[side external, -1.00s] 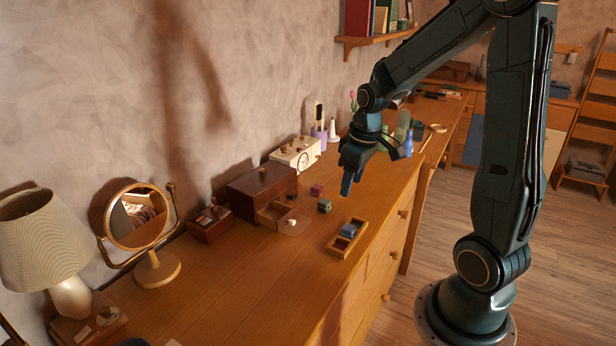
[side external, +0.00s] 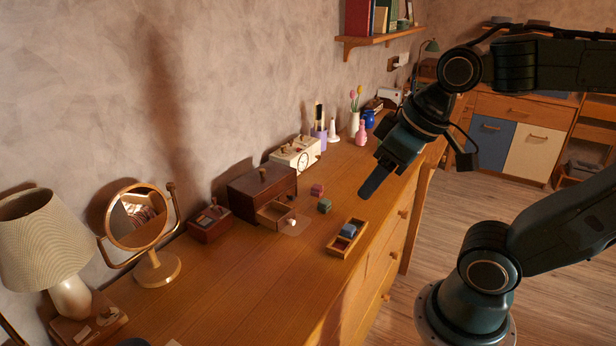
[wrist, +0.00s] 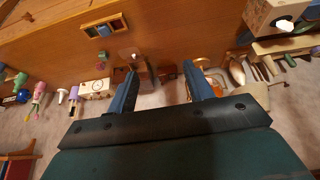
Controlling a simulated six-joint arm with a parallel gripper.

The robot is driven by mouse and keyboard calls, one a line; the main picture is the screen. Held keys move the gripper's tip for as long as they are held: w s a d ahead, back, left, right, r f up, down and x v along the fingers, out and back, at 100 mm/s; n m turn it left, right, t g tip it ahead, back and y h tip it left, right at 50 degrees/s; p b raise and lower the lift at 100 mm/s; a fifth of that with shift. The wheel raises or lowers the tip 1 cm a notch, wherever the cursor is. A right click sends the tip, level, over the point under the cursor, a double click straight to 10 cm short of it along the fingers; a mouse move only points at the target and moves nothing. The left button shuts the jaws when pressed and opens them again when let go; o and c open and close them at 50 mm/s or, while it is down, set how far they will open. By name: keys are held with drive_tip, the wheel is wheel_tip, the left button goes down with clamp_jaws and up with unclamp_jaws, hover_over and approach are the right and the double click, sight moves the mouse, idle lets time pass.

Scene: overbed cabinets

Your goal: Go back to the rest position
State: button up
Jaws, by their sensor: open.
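My gripper (side external: 372,184) hangs in the air above the right edge of the wooden dresser top (side external: 240,290), clear of the objects below. In the wrist view its two blue fingers (wrist: 160,90) stand wide apart with nothing held between them. The side view shows the fingers nearly edge-on, so the gap is hidden there. My arm is folded back toward the right side of the picture.
A dark drawer box (side external: 250,195) has its small drawer out. A tray of blocks (side external: 335,245), loose green (side external: 324,206) and pink (side external: 317,190) blocks, a mirror (side external: 140,220) and a lamp (side external: 40,240) stand on the dresser. A shelf (side external: 375,37) hangs above.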

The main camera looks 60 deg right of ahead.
drive_tip(key=shift+s+a+r, duration=0.15)
drive_tip(key=shift+s+a, duration=0.25)
drive_tip(key=shift+s, duration=0.35)
